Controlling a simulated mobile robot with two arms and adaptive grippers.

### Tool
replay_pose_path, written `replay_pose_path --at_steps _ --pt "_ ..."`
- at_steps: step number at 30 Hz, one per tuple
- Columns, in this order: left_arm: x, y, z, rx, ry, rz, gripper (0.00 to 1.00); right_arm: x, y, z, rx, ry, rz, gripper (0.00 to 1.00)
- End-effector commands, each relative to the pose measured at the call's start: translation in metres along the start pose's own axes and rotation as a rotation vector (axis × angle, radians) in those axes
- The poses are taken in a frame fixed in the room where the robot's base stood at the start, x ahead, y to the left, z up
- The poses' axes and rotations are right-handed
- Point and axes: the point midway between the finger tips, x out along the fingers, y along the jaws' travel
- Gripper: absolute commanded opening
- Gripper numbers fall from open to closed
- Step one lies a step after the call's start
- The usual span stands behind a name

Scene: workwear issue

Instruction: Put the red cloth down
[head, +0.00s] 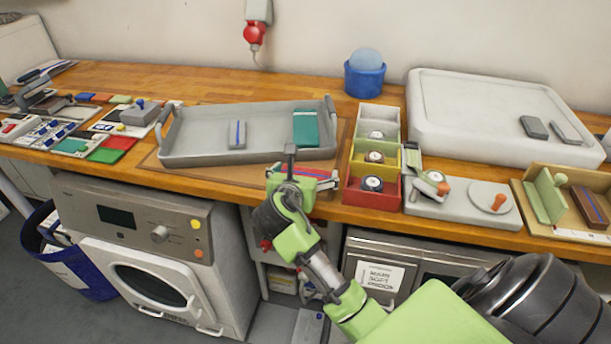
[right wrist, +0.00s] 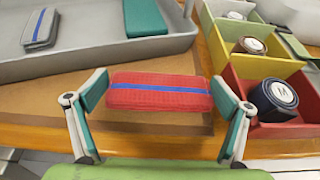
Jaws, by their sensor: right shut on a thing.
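My right gripper (right wrist: 160,110) is shut on the red cloth (right wrist: 160,92), a folded red pad with a blue stripe, with one finger at each end. In the head view the cloth (head: 304,171) shows only in part behind my right gripper (head: 291,178). It is in front of the grey tray (head: 190,157), over the brown board (head: 215,172) near the counter's front edge. I cannot tell whether it touches the board. In the tray lie a grey cloth with a blue stripe (head: 237,134) and a green cloth (head: 306,128), apart from each other. My left gripper is not in view.
Green, yellow and red bins (head: 351,191) with rolled items stand just right of the cloth. A large pale slab (head: 470,115) and a blue tub (head: 364,80) are behind. The tray floor has bare room left of the grey cloth.

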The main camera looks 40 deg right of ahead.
Motion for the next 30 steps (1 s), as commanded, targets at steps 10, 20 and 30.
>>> replay_pose_path --at_steps 10,20,30 --pt "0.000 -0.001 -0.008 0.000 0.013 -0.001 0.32 0.005 0.000 -0.011 0.001 -0.002 -0.001 0.69" --pt "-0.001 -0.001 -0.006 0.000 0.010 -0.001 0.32 0.005 0.000 -0.013 0.000 -0.002 -0.001 1.00" --pt "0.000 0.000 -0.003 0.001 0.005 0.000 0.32 -0.016 0.000 -0.011 0.002 -0.002 0.001 1.00"
